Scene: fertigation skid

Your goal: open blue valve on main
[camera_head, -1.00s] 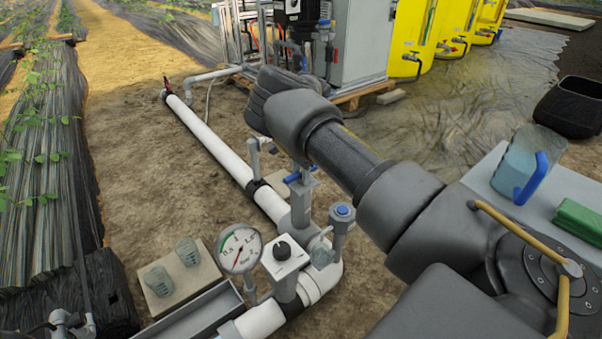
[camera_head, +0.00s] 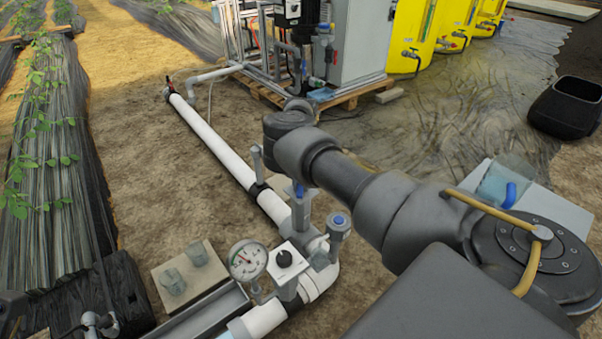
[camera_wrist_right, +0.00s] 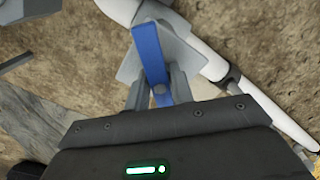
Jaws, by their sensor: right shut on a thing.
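The blue valve handle (camera_head: 299,189) sits on a grey valve body (camera_head: 301,212) on the white main pipe (camera_head: 215,145), and my right arm partly hides it in the head view. In the right wrist view the blue handle (camera_wrist_right: 150,55) is a flat bar lying oblique to the pipe (camera_wrist_right: 270,110). My right gripper (camera_wrist_right: 159,88) is shut on this handle, with one finger on each side.
A pressure gauge (camera_head: 248,260), a white box with a black knob (camera_head: 284,258) and a blue-topped fitting (camera_head: 339,222) stand close by on the pipe. A grey upright fitting (camera_head: 257,165) is left of the valve. Two beakers stand on a slab (camera_head: 159,280). Bare soil lies left of the pipe.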

